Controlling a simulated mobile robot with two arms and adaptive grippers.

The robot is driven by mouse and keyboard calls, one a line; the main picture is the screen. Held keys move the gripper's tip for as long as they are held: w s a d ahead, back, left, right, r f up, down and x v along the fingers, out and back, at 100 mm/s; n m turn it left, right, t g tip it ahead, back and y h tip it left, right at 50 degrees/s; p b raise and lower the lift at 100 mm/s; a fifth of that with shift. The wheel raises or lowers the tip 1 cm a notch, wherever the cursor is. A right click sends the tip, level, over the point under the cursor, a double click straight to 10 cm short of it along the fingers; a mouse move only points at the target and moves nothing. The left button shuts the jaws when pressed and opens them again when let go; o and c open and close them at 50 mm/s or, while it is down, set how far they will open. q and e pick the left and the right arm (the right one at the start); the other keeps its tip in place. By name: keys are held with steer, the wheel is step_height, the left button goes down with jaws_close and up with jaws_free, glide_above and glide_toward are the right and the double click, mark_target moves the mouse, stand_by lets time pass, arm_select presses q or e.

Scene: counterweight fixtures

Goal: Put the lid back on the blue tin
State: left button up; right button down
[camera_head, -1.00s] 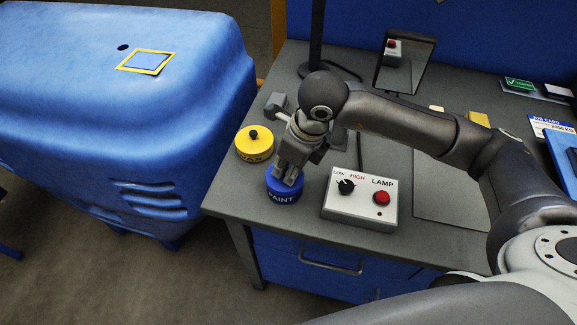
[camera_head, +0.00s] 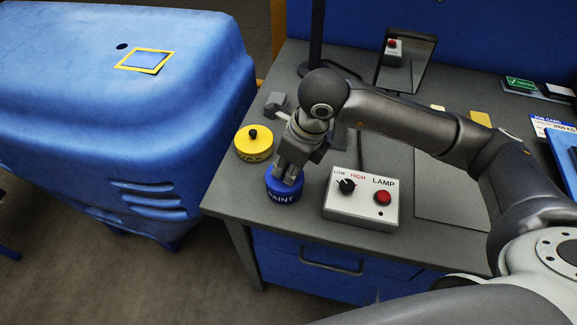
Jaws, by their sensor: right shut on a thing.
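The blue tin (camera_head: 282,196), marked PAINT, stands upright near the front left corner of the grey bench. My right gripper (camera_head: 287,178) points down at its top from above. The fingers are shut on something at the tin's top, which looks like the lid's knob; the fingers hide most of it. A blue top surface shows around the fingertips, and I cannot tell whether the lid sits fully down. A yellow tin (camera_head: 254,145) with a dark knob on its lid stands just behind and left of the blue tin. My left gripper is not in view.
A lamp control box (camera_head: 362,199) with a black dial and red button stands right of the blue tin. A small grey block (camera_head: 275,103) lies behind the yellow tin. A mirror-like panel (camera_head: 405,65) stands at the back. A large blue machine cover (camera_head: 120,110) is left of the bench (camera_head: 232,205).

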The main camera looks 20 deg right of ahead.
stand_by(0.4)
steer(key=c, duration=0.8)
jaws_free()
steer(key=shift+r, duration=0.1)
steer(key=shift+r+p, duration=1.75)
steer(key=shift+r, duration=1.7)
jaws_close()
